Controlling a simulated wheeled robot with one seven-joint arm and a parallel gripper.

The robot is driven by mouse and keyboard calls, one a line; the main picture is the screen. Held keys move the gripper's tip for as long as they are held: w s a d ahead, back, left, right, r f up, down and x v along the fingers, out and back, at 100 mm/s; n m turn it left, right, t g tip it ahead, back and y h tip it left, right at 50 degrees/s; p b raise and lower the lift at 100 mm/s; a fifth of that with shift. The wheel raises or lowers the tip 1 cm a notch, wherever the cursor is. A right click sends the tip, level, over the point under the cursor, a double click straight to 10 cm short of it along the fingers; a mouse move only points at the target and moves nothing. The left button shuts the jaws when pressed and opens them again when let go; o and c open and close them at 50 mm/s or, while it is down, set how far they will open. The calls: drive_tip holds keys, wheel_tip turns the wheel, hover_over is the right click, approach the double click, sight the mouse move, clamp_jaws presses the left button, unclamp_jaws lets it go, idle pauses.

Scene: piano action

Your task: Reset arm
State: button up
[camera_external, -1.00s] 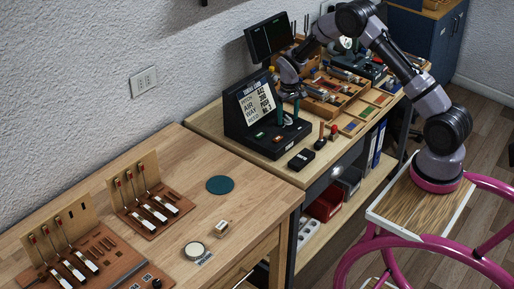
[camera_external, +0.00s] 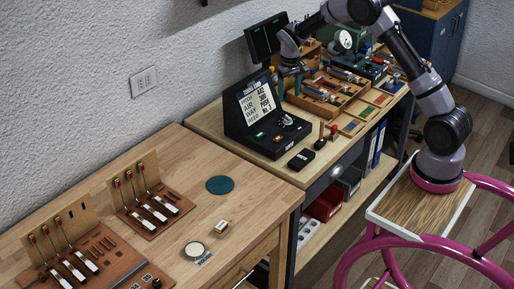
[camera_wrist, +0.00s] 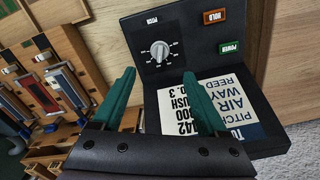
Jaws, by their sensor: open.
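My gripper (camera_external: 286,80) hangs above the back of the right bench, just over and beside the black console (camera_external: 262,142). In the wrist view its two teal fingers (camera_wrist: 160,82) are spread apart with nothing between them. The console has a white printed sign (camera_external: 257,105), which shows upside down in the wrist view (camera_wrist: 208,110) behind the fingers. A silver dial (camera_wrist: 160,50), an orange HOLD button (camera_wrist: 214,16) and a green POWER button (camera_wrist: 229,47) sit on its top panel. The fingers appear clear of the console.
A wooden tray of tools (camera_external: 328,92) lies right of the console. A dark screen (camera_external: 266,39) stands behind. A small black box (camera_external: 301,159) sits at the bench front. The left bench holds key models (camera_external: 150,210) and a teal disc (camera_external: 220,185).

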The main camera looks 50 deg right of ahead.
drive_tip(key=shift+r, duration=0.1)
idle(0.3)
drive_tip(key=s+a+r+t, duration=0.1)
drive_tip(key=s+a+r, duration=0.1)
drive_tip(key=s+r, duration=0.45)
drive_tip(key=s+a+r+t+y, duration=0.15)
drive_tip(key=s+r, duration=0.25)
drive_tip(key=r, duration=0.6)
drive_tip(key=s+a+r+t+h, duration=0.1)
drive_tip(key=s+a+r, duration=0.1)
drive_tip(key=s+r, duration=0.45)
drive_tip(key=s+a+r+t, duration=0.2)
drive_tip(key=s+r, duration=0.1)
drive_tip(key=s, duration=0.8)
drive_tip(key=s+a+r+t+y, duration=0.1)
drive_tip(key=s+a+r, duration=0.1)
drive_tip(key=s, duration=0.9)
drive_tip(key=shift+r+t, duration=0.35)
drive_tip(key=shift+r, duration=0.55)
drive_tip(key=shift+w+y, duration=0.1)
drive_tip(key=shift+y, duration=0.15)
